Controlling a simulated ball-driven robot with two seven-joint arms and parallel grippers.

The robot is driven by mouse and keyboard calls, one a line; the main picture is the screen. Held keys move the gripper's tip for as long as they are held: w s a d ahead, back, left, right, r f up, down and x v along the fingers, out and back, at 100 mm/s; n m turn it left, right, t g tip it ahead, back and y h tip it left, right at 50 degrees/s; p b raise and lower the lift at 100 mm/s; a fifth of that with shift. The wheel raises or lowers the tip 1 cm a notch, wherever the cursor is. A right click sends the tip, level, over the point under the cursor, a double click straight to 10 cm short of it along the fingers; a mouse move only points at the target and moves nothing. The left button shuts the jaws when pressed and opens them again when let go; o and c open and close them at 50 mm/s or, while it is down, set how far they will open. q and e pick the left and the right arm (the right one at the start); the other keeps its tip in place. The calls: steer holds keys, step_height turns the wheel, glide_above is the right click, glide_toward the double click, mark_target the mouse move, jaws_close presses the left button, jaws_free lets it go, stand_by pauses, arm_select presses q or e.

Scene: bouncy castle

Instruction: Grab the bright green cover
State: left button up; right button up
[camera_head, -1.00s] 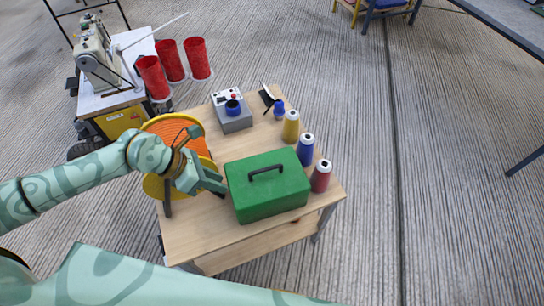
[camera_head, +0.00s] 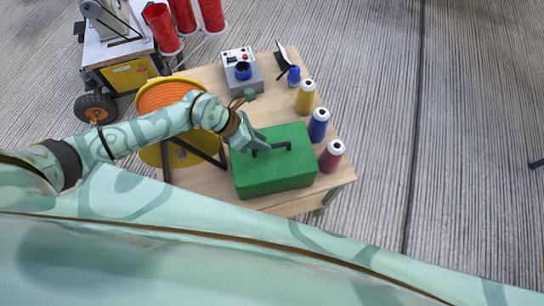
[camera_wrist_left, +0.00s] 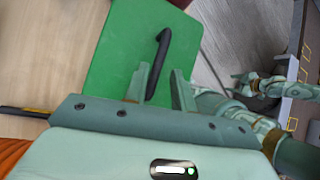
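The bright green cover (camera_head: 290,135) is the top of a green box (camera_head: 280,180) at the front of the wooden table, with a black handle (camera_head: 283,147) on it. My left gripper (camera_head: 256,145) is over the cover at the handle's left end. In the left wrist view, my left gripper's fingers (camera_wrist_left: 161,90) are apart, with the near end of the black handle (camera_wrist_left: 162,58) between them and the green cover (camera_wrist_left: 125,55) beyond. Whether the fingers touch the handle cannot be told. What looks like my right gripper (camera_wrist_left: 245,86) shows small at the right, its opening unclear.
An orange and yellow reel (camera_head: 170,97) stands left of the box. A grey control box (camera_head: 241,75) is behind. Bare table (camera_head: 275,105) shows behind the box.

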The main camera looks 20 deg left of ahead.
mark_target(272, 145)
arm_select(q)
steer(key=b+x, duration=0.1)
steer(key=x, duration=0.4)
steer(key=shift+w+f, duration=0.1)
steer(key=shift+f, duration=0.05)
steer(key=shift+a, duration=0.1)
jaws_close()
stand_by(1.1)
